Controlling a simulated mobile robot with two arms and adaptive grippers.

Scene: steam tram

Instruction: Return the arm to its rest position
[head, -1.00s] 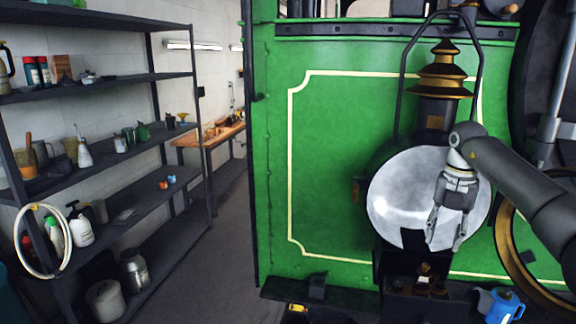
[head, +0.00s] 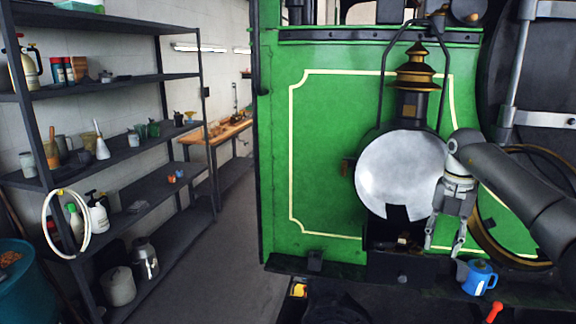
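My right arm comes in from the right side of the head view. My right gripper (head: 443,250) points down with its two fingers spread apart and nothing between them. It hangs in front of the right edge of the lamp's round pale face (head: 398,178), overlapping it in the picture; I cannot tell the gap in depth. The lamp has a brass-banded chimney (head: 417,72) and a dark wire handle, and stands before the green tram panel (head: 325,150). My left gripper is not in the view.
A blue can (head: 479,278) stands on the dark ledge below and right of my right gripper. A red-handled thing (head: 494,311) is near it. A dark shelf rack (head: 130,86) with bottles and tins fills the left. Grey floor (head: 225,250) between rack and tram is clear.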

